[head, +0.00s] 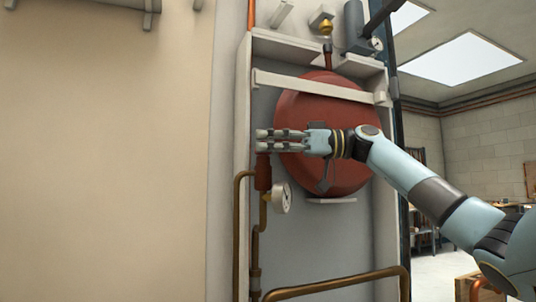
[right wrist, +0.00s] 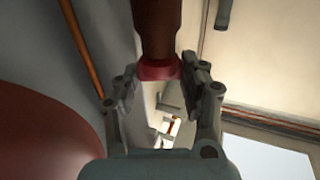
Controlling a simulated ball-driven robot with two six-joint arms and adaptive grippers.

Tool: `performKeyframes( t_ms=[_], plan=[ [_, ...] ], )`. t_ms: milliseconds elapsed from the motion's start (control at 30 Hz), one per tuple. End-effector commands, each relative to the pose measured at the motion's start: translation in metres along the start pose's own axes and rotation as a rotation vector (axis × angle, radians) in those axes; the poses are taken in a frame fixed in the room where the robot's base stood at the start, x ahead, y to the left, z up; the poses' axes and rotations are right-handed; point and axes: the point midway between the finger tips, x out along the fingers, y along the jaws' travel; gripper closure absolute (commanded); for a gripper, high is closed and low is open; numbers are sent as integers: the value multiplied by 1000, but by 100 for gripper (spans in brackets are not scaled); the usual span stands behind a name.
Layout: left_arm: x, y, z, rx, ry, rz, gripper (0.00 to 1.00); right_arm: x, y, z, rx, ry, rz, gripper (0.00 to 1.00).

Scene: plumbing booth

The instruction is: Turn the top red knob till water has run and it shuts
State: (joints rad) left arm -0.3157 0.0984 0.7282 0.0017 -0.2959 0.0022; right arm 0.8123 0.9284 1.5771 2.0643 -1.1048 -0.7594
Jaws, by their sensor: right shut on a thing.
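The top red knob (right wrist: 160,69) shows in the right wrist view as a bright red end on a darker red-brown cylinder (right wrist: 157,28). It sits between the two fingers of my right gripper (right wrist: 153,88), which is shut on it. In the head view my right gripper (head: 262,140) reaches in from the right, fingers pointing left, and hides the knob. The red-brown cylinder (head: 262,172) shows just below the fingers there. No running water can be seen. My left gripper is in neither view.
A large round red tank (head: 330,95) stands close behind my right gripper, crossed by a pale bar (head: 315,87). Brass pipes (head: 340,284) run lower down. A plain beige wall (head: 100,150) fills the left.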

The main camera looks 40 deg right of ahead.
Motion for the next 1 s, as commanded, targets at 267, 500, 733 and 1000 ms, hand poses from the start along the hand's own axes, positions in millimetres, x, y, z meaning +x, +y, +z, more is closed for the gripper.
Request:
performKeyframes(
  t_ms=[267, 500, 733, 1000],
  plan=[
    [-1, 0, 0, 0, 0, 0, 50, 0, 1, 0, 1, -1, -109, 89],
    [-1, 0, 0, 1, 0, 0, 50, 0, 2, 0, 0, -3, -137, 89],
    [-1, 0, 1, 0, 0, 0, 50, 0, 2, 1, 1, -4, -138, 89],
    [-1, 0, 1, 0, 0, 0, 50, 0, 2, 1, 1, -4, -137, 36]
  ],
)
